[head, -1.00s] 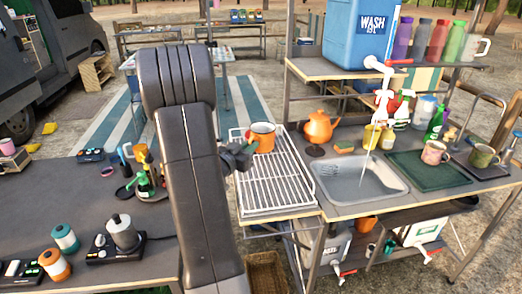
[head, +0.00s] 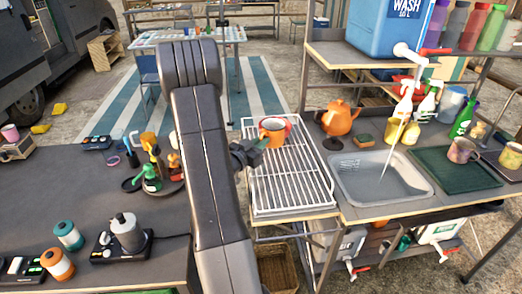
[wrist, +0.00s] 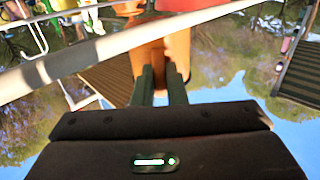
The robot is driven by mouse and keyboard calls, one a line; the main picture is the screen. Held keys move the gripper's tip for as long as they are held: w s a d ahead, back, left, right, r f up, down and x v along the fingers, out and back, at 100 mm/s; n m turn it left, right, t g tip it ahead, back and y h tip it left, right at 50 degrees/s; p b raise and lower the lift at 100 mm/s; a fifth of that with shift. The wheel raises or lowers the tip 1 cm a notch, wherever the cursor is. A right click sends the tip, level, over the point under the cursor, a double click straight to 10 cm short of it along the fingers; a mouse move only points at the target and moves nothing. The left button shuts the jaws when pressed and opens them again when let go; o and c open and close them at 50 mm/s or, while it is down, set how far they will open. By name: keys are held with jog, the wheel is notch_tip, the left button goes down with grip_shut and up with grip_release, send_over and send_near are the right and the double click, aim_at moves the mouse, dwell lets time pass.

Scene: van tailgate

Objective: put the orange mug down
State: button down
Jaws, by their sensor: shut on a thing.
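The orange mug (head: 272,135) is at the far end of the white wire dish rack (head: 290,185) in the head view. It looks upright, and I cannot tell whether its base touches the wires. My gripper (head: 261,147) reaches it from the left, partly behind my dark arm. In the wrist view, the two fingers (wrist: 161,85) are shut on the orange mug (wrist: 178,48), which fills the space just beyond them. The exact part gripped is hard to make out.
The sink (head: 380,178) with running water is right of the rack. An orange teapot (head: 341,119) stands behind it, near a sponge (head: 364,140). A green mat (head: 452,170) holds a mug. Most of the rack's near part is empty.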

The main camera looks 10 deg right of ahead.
notch_tip(320, 180, down, 3)
jog(key=shift+f, duration=0.15)
jog(key=shift+s+f+b, duration=0.25)
jog(key=shift+f+b, duration=0.45)
jog(key=shift+f, duration=0.1)
jog(key=c, duration=1.5)
grip_release()
jog(key=shift+f, duration=0.1)
jog(key=shift+r+p, duration=0.7)
jog(key=shift+p, duration=0.2)
jog(key=b+v, duration=0.1)
jog(key=v, duration=0.5)
jog(key=b+v, duration=0.1)
jog(key=v, duration=0.4)
jog(key=shift+s+a+r, duration=0.15)
jog(key=shift+a+r, duration=0.05)
jog(key=shift+a, duration=0.15)
